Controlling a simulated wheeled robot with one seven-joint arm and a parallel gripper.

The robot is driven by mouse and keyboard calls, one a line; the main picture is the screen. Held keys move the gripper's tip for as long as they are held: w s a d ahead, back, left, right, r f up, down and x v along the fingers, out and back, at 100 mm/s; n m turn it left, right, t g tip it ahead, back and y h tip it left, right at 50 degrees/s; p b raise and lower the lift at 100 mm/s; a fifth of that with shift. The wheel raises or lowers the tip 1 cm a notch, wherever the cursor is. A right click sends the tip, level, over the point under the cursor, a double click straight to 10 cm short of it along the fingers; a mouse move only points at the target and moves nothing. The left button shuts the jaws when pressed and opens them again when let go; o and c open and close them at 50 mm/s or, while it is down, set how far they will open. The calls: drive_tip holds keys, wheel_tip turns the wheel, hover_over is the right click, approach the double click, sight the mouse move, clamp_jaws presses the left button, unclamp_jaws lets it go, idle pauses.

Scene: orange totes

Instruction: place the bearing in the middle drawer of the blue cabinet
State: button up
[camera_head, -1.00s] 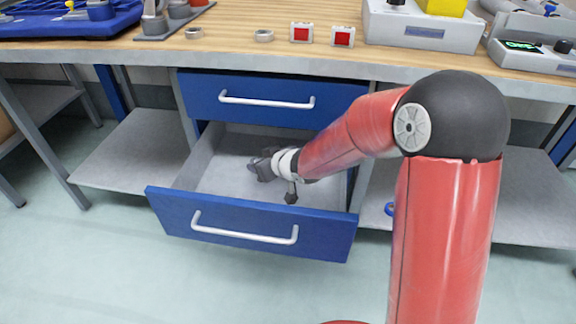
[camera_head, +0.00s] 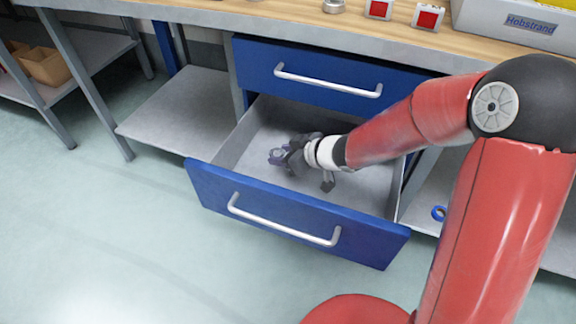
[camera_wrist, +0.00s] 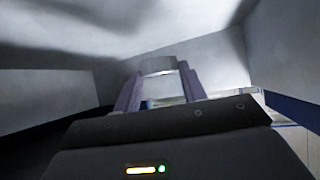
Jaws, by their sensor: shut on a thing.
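The blue cabinet has a shut top drawer (camera_head: 325,78) and, below it, a drawer pulled well open (camera_head: 275,214) with a blue front and grey inside. My gripper (camera_head: 277,156) is inside the open drawer's outline, over its floor; its height above the floor is hard to judge. In the wrist view, my gripper's two purple fingers (camera_wrist: 160,86) are shut on the bearing (camera_wrist: 158,66), a short grey metallic ring at their tips. The drawer's grey walls surround it there. In the head view the bearing is too small to make out clearly.
A wooden worktop (camera_head: 250,18) overhangs the cabinet, with red-faced boxes (camera_head: 427,17) and a metal ring part (camera_head: 333,6) on it. A grey shelf (camera_head: 180,130) is left of the drawer. A small blue ring (camera_head: 439,212) lies on the right shelf. The floor in front is clear.

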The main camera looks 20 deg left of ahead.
sight(284, 173)
wheel_tip(284, 173, down, 5)
drive_tip(key=shift+r+b, duration=0.1)
drive_tip(key=shift+b, duration=0.75)
drive_tip(key=o, duration=1.1)
drive_tip(key=p+v, duration=0.3)
drive_tip(key=v, duration=0.9)
